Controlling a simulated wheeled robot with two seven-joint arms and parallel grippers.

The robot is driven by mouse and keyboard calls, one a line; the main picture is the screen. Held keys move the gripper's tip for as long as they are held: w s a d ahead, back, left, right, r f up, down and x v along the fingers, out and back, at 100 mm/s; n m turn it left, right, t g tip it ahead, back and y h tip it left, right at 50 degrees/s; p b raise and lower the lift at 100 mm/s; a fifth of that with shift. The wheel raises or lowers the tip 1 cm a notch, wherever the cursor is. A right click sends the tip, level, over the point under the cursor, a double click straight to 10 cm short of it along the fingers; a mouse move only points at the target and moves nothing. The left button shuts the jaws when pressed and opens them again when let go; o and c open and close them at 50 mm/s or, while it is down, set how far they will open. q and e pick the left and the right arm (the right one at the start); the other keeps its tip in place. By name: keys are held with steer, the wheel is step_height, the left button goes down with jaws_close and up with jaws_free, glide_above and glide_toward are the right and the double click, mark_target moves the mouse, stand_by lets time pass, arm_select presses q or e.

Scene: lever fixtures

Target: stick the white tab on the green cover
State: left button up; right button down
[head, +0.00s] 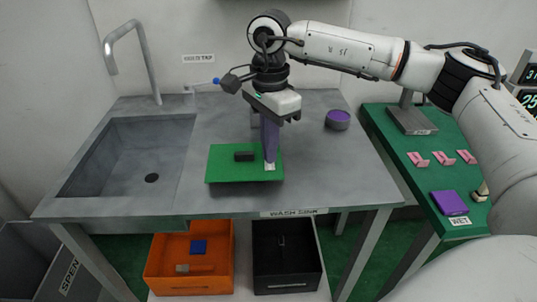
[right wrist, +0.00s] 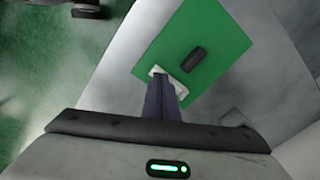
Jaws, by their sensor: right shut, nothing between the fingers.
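The green cover (head: 225,165) lies flat near the front edge of the grey counter, with a dark handle (head: 244,156) on top. It also shows in the right wrist view (right wrist: 205,40). The white tab (head: 269,167) lies on the cover's right part, near its front edge. In the right wrist view the tab (right wrist: 181,88) shows around the fingertips, which hide part of it. My right gripper (head: 269,160) points down with its purple fingers shut and empty, tips at the tab. I cannot tell whether they press on it. My left gripper is not in view.
A sink (head: 130,155) with a tap is at the left. A purple round container (head: 338,119) stands at the counter's back right. A green side table (head: 425,180) holds pink pieces and a purple block (head: 449,203). Orange (head: 190,260) and black (head: 287,262) bins sit below.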

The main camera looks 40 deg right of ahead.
steer(key=shift+f+b, duration=0.5)
steer(key=shift+f, duration=0.25)
stand_by(0.6)
steer(key=shift+r, duration=0.15)
stand_by(0.3)
step_height(320, 180, up, 7)
steer(key=p, duration=0.5)
stand_by(0.7)
